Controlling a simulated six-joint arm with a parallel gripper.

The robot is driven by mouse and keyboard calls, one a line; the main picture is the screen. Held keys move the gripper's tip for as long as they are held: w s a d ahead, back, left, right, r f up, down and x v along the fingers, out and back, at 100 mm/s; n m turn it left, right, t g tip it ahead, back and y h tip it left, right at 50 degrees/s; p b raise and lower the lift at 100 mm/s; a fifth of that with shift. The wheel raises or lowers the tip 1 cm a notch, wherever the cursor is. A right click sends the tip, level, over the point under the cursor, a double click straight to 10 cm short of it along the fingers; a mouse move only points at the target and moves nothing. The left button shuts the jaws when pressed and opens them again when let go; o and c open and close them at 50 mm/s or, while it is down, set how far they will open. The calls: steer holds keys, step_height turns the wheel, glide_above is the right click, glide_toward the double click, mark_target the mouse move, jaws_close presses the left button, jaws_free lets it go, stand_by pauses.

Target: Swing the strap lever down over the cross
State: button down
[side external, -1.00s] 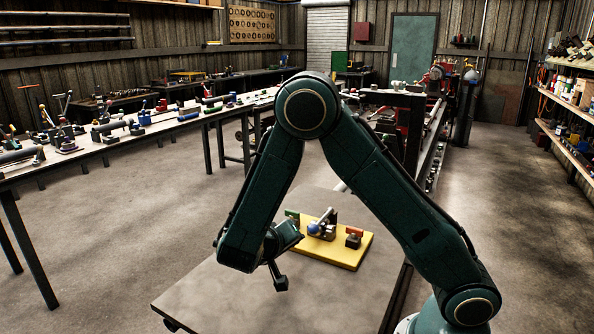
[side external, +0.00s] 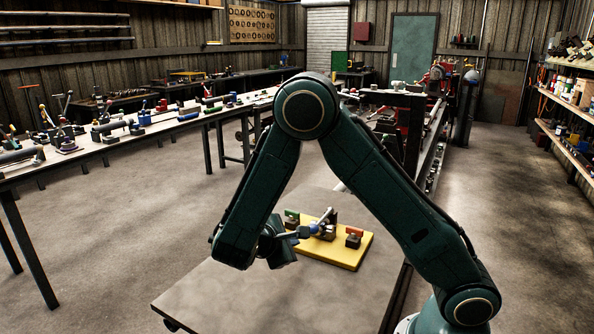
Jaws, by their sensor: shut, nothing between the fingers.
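The yellow base plate (side external: 345,260) lies on the grey table and carries a small fixture. A blue ball knob (side external: 314,229), apparently on the strap lever, is at the fixture's left front. A dark grey raised part (side external: 331,214) stands behind it; I cannot tell the cross apart from the fixture at this size. A green-topped block (side external: 291,215) is at the plate's left and a red-topped block (side external: 354,234) at its right. My gripper (side external: 303,231) is shut and empty, pointing right at the knob. Whether it touches the knob is unclear.
The table (side external: 235,301) is bare in front and left of the plate. A long bench (side external: 150,131) with several fixtures runs along the left. A lathe (side external: 433,125) stands behind at the right, and shelves (side external: 567,105) line the right wall.

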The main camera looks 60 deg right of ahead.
mark_target(313, 234)
steer(key=n, duration=1.1)
steer(key=shift+r+n+g, duration=0.1)
steer(key=shift+n+g, duration=0.2)
steer(key=shift+n, duration=0.1)
steer(key=shift+x, duration=5)
steer(key=shift+r, duration=1.15)
steer(key=r+v, duration=0.1)
steer(key=v, duration=0.9)
steer(key=shift+d, duration=0.35)
